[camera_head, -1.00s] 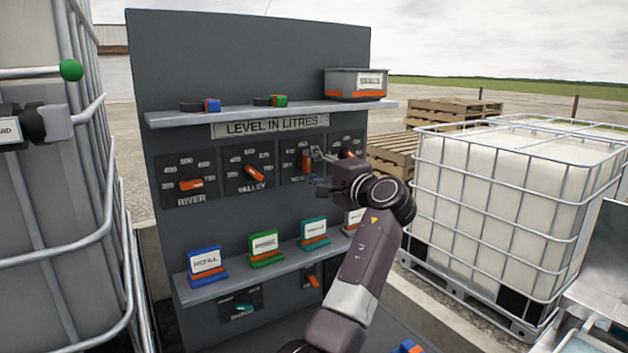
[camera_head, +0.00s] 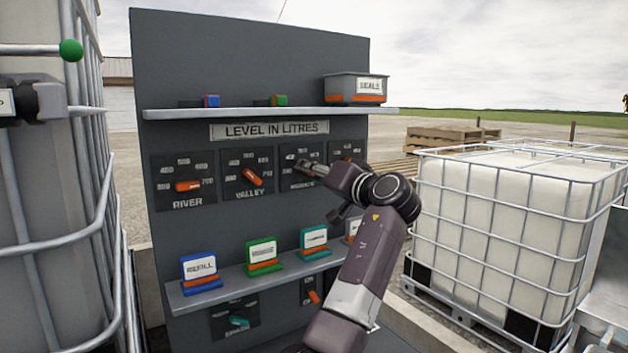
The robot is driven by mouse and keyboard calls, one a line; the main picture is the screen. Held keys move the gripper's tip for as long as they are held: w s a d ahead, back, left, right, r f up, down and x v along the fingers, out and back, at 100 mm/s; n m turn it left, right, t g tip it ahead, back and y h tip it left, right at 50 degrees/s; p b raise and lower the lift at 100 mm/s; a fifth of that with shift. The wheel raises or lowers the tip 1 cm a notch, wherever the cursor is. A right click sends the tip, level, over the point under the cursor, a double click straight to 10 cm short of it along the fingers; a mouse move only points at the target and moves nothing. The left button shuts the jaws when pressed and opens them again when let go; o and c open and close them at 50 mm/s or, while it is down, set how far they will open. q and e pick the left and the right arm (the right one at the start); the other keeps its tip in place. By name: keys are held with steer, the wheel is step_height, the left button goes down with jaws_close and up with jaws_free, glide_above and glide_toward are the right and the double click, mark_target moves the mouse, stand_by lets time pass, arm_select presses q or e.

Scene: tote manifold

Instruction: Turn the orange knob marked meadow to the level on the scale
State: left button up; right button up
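A grey panel (camera_head: 345,60) headed "LEVEL IN LITRES" carries a row of dials. The third dial plate (camera_head: 287,157) from the left has a blurred label that could read meadow. Its orange knob, seen a second ago, is now hidden behind my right gripper (camera_head: 305,167). That gripper's fingertips are at the dial's middle, pointing left toward the panel. Whether they are shut on the knob cannot be made out. Part of the scale numbers shows above the fingers. My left gripper is not in view.
The river knob (camera_head: 187,186) and valley knob (camera_head: 252,177) are to the left; another dial (camera_head: 346,150) is close to the right. A shelf (camera_head: 180,114) juts out above, and a lower shelf (camera_head: 222,284) holds several label cards. Caged totes (camera_head: 520,200) flank the panel.

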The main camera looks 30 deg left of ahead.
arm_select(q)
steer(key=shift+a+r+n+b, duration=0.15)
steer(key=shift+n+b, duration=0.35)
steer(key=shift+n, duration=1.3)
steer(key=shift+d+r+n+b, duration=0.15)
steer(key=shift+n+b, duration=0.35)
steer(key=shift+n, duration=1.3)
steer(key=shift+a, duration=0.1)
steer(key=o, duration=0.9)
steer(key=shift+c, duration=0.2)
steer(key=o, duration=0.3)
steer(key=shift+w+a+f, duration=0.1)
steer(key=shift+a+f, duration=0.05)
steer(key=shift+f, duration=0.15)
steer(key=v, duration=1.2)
